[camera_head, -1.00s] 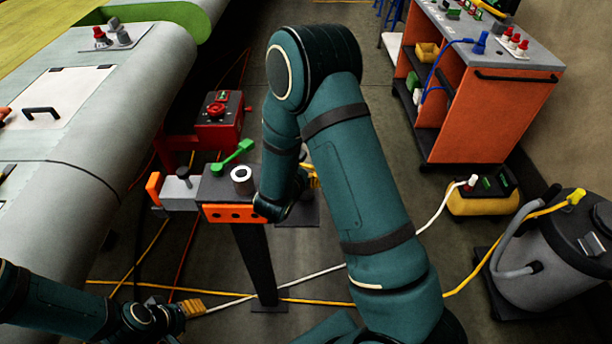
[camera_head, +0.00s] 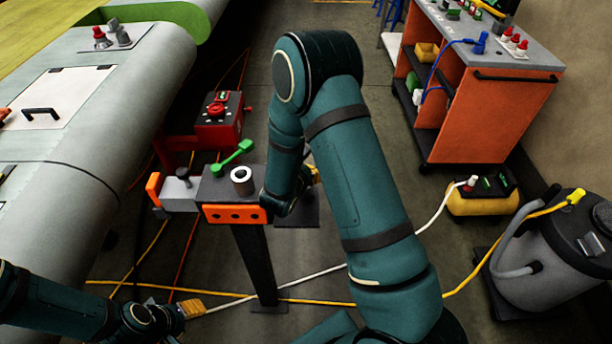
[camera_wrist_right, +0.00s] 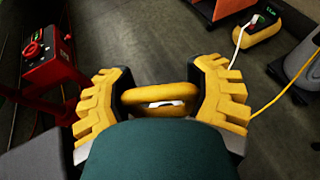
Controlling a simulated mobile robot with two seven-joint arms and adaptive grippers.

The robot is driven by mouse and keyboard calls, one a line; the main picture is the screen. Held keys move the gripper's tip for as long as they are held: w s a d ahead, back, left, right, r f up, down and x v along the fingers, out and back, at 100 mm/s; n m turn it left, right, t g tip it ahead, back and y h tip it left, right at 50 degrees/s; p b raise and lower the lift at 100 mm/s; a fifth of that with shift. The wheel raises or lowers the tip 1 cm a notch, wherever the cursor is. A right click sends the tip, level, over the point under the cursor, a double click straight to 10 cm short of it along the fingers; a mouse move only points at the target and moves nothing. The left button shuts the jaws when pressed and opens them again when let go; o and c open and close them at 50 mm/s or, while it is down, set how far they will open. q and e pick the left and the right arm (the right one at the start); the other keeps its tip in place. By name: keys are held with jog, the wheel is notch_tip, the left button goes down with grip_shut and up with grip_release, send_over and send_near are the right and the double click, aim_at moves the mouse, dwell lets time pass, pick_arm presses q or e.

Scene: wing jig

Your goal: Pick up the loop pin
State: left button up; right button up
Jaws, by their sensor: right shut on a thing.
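The loop pin shows in the right wrist view as a rounded yellow loop (camera_wrist_right: 160,93), between the yellow ridged fingers of my right gripper (camera_wrist_right: 162,98). The fingers press on the loop from both sides. Its lower part is hidden behind my wrist. In the head view my right gripper (camera_head: 314,176) is mostly hidden by my own arm, with only a bit of yellow showing to the right of the small bench. My left gripper (camera_head: 192,309) is low at the left, away from the pin, and its finger gap cannot be made out.
A stand bench with a vise (camera_head: 181,190), a green-handled tool (camera_head: 232,153) and a white ring (camera_head: 242,175) is beside my right wrist. A red machine (camera_head: 218,125) stands behind it. An orange cart (camera_head: 490,115) and vacuum (camera_head: 550,255) stand right. Cables cross the floor.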

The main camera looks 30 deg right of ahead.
jog(key=shift+r, duration=0.1)
notch_tip(320, 180, up, 10)
jog(key=p, duration=0.6)
jog(key=shift+a, duration=0.1)
dwell(0.8)
